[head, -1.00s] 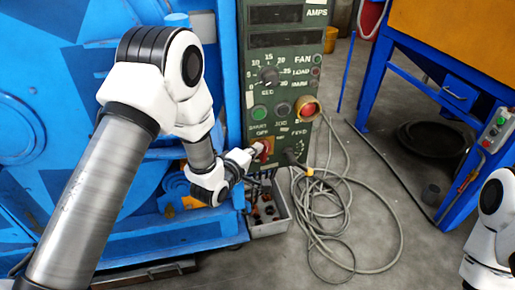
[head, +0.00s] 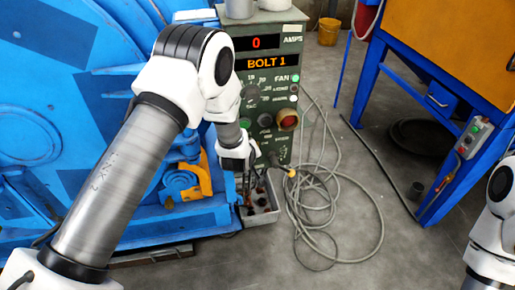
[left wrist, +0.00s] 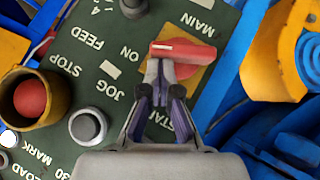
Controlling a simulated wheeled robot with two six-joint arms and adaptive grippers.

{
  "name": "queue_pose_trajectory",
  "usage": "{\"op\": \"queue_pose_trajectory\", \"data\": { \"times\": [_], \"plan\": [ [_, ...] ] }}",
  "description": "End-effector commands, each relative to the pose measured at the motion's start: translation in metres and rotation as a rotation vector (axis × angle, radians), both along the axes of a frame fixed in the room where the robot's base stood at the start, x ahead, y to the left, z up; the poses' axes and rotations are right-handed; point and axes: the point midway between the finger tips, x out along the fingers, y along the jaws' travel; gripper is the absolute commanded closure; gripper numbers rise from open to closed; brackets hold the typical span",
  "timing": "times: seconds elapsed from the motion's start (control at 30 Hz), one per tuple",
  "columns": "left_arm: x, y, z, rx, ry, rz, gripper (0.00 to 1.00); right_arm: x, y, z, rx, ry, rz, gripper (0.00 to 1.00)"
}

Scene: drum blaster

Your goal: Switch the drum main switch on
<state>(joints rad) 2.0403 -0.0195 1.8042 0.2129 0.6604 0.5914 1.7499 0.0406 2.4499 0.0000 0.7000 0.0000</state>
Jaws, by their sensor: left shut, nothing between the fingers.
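A light beside FAN (head: 296,78) glows. In the left wrist view, the main switch has a red handle (left wrist: 183,51) on a yellow plate (left wrist: 190,72), with one end towards the ON label. My left gripper (left wrist: 160,72) is shut and empty, its tips at the handle; contact is not certain. In the head view my left arm hides the switch.
A red button (left wrist: 30,98) in a yellow collar and a grey jog button (left wrist: 88,126) sit close to the gripper. A grey box (head: 262,214) and coiled cables (head: 335,222) lie below the panel. The blue drum machine (head: 40,130) fills the left.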

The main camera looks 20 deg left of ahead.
Motion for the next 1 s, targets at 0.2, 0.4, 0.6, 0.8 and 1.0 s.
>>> {"op": "queue_pose_trajectory", "data": {
  "times": [0.2,0.4,0.6,0.8,1.0],
  "plan": [
    [0.0042,0.0014,-0.0014,0.0,-0.001,-0.002,1.0,0.0,0.0001,0.0042,0.0,0.0,0.001,1.0],
    [0.0071,-0.002,-0.0032,-0.001,-0.003,-0.001,1.0,0.0,0.0,0.0054,0.0,0.0,0.001,1.0],
    [0.0082,-0.0042,-0.0048,-0.001,-0.002,-0.002,1.0,0.0,0.0,0.0061,0.0,0.0,0.001,1.0],
    [0.0086,-0.0051,-0.0056,-0.001,-0.002,-0.002,1.0,0.0,0.0,0.0062,0.0,0.0,0.001,1.0],
    [0.0087,-0.0051,-0.0057,-0.001,-0.002,-0.002,1.0,0.0,0.0,0.0062,0.0,0.0,0.001,1.0]
  ]
}}
